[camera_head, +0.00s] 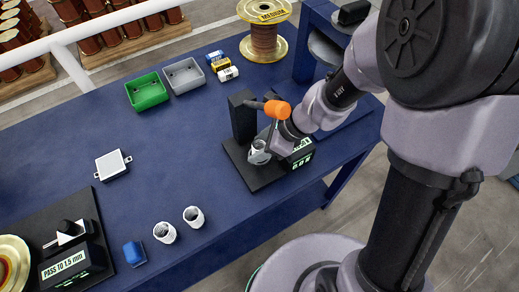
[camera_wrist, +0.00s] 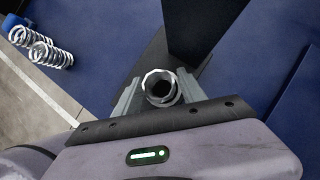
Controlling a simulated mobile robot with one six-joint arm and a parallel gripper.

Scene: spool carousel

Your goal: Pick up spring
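A pale metal coil spring (camera_head: 259,152) is at a black test stand (camera_head: 243,127) whose display reads about 0.0 N. My gripper (camera_head: 263,147) is at this spring, low over the stand's base. In the wrist view the spring (camera_wrist: 161,88) is seen end-on between my two grey fingers, one on each side, with no clear gap. The spring's lower end is hidden, so I cannot tell whether it rests on the base.
An orange-knobbed lever (camera_head: 277,109) projects from the stand close to my wrist. Green (camera_head: 147,91) and grey (camera_head: 184,76) bins, small cells (camera_head: 220,66) and a wire spool (camera_head: 264,38) are at the back. A white box (camera_head: 112,165) lies left. The table's middle is clear.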

